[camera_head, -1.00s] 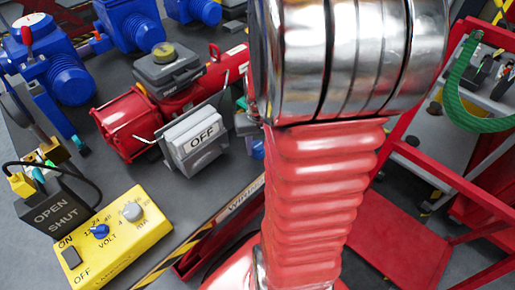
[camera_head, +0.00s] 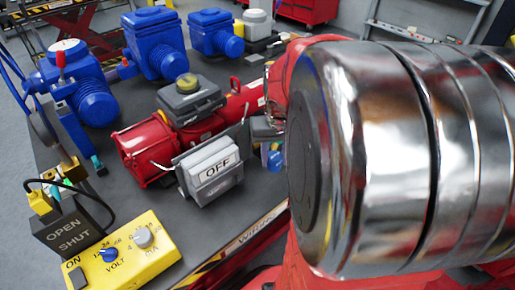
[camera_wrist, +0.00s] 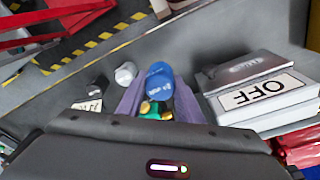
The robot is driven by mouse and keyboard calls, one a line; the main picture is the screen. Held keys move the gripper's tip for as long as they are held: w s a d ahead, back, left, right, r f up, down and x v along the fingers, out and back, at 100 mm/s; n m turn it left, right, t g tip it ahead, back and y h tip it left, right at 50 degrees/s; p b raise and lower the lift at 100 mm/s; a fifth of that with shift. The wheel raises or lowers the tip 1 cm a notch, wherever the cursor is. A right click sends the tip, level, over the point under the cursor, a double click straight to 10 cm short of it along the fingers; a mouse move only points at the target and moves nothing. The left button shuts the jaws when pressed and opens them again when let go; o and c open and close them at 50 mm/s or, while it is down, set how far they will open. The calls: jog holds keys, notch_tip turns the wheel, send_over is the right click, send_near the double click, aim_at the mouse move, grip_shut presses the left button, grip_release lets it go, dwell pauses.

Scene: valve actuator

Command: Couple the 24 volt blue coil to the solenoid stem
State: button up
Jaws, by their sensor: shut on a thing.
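The blue coil (camera_wrist: 159,82) is a short cylinder with pale lettering on its end in the wrist view. My gripper (camera_wrist: 157,101) is shut on it, with one purple-grey finger on each side. Green and yellow bits (camera_wrist: 155,112) show just below the coil, between the fingers. In the head view my own arm covers the right half, and a small blue piece (camera_head: 274,158) shows at its left edge beside the OFF box. I cannot pick out the solenoid stem for certain in either view.
The grey OFF box (camera_wrist: 265,100) stands close to my gripper's right. A white cylinder (camera_wrist: 125,73) and a black piece (camera_wrist: 97,88) sit to its left. A red actuator (camera_head: 150,148), a yellow meter (camera_head: 125,252) and several blue actuators (camera_head: 153,42) occupy the bench (camera_head: 135,205).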

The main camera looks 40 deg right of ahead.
aim_at(273, 156)
dwell(0.4)
notch_tip(273, 156, up, 10)
jog(key=shift+a+n, duration=0.1)
jog(key=shift+n, duration=1.1)
jog(key=shift+w+a, duration=0.1)
